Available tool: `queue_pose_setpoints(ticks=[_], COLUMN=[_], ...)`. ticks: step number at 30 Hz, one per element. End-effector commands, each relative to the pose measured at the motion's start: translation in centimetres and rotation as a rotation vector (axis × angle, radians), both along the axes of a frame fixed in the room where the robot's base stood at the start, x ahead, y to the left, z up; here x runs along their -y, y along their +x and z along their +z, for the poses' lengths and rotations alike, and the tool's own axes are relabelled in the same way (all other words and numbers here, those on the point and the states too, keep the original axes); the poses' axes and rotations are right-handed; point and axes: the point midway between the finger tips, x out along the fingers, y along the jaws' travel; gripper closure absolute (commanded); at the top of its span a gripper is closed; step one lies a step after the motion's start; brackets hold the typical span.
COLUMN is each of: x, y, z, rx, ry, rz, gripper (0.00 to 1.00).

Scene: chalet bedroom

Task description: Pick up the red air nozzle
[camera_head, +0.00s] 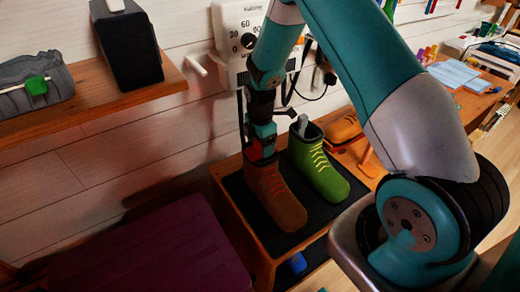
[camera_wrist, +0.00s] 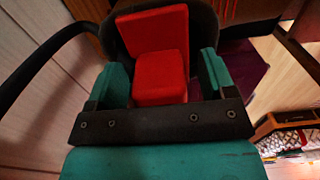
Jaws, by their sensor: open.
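The red air nozzle (camera_wrist: 165,50) sits in the dark opening of the brown boot (camera_head: 273,195); in the wrist view it shows as a red block with a taller flat part behind. My gripper (camera_wrist: 163,78) is open, with one teal finger on each side of the red block. Small gaps seem to show beside it, but I cannot tell whether a finger touches. In the head view my gripper (camera_head: 262,148) points down at the top of the brown boot, and a bit of red shows there. The nozzle's lower part is hidden.
A green boot (camera_head: 320,165) with a grey item in it stands right beside the brown boot on a black mat (camera_head: 288,240) on a wooden stand. An orange shoe (camera_head: 343,130) is behind. A wooden shelf (camera_head: 90,98) and a purple surface (camera_head: 150,250) lie left.

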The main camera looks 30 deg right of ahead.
Motion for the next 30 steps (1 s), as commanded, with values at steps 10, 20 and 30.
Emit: queue_pose_setpoints(ticks=[10,20,30], x=[0.0,0.0,0.0], y=[0.0,0.0,0.1], z=[-0.4,-0.3,1.5], rx=[0.001,0.002,0.005], ry=[0.000,0.000,0.000], rz=[-0.001,-0.001,-0.001], gripper=[0.42,0.80,0.80])
